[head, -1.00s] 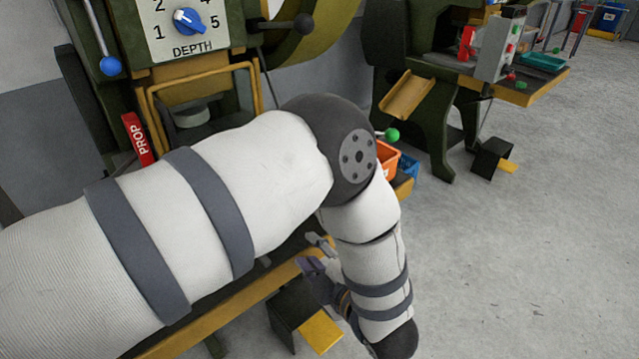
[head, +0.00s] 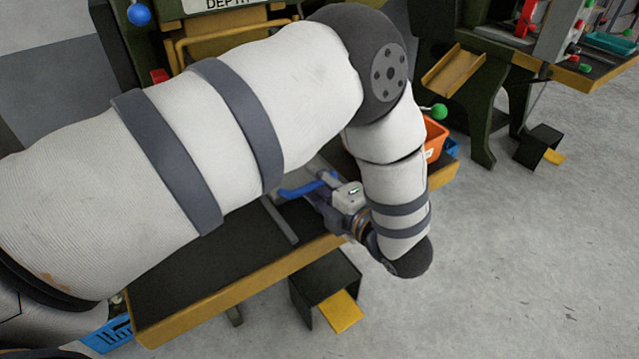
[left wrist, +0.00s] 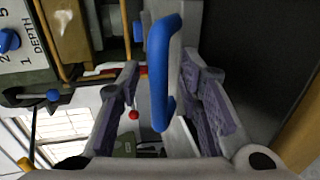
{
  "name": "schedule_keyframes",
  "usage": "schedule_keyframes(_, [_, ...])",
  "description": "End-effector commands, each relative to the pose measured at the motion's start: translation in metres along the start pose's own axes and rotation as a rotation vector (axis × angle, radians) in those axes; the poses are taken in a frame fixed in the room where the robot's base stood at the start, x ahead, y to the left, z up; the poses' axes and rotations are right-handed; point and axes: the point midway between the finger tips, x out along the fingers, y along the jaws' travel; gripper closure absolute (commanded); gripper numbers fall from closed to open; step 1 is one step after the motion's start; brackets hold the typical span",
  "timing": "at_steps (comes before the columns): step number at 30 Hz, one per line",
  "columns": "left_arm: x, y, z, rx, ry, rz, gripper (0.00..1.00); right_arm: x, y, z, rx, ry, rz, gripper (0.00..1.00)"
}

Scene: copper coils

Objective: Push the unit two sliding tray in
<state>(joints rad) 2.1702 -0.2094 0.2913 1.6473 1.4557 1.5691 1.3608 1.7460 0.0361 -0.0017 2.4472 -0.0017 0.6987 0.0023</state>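A blue bar handle (head: 300,190) shows at the press table, partly hidden by my arm and gripper in the head view. In the left wrist view the blue handle (left wrist: 162,80) stands upright in the picture, on a grey part that looks like the sliding tray (left wrist: 178,45). Most of the tray is hidden. My left gripper (left wrist: 158,88) is open, with its purple-padded fingers on either side of the handle and gaps visible. In the head view my left gripper (head: 325,188) is beside the handle. My right gripper is not in view.
The dark table (head: 190,285) has a yellow front edge, with a black pedal box (head: 325,285) below it. An orange bin (head: 434,138) stands at its right end. Another machine stands at the upper right.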

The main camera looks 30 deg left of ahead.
Motion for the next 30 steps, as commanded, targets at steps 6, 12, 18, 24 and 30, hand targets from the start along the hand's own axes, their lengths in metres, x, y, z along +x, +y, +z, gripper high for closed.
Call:
schedule_keyframes(6, [0.000, 0.001, 0.000, -0.001, -0.001, 0.001, 0.72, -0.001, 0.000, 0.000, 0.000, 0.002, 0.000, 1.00])
schedule_keyframes(12, [0.000, 0.001, 0.000, 0.000, 0.000, 0.001, 1.00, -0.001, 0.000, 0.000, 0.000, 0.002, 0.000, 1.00])
schedule_keyframes(18, [0.001, 0.002, 0.000, -0.001, 0.000, 0.001, 1.00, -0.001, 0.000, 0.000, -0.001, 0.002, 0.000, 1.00])
schedule_keyframes(24, [0.017, 0.006, -0.001, -0.002, 0.003, 0.003, 1.00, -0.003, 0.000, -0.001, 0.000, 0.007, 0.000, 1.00])
schedule_keyframes(30, [0.058, 0.015, -0.001, -0.004, 0.004, 0.004, 1.00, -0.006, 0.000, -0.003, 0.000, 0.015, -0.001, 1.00])
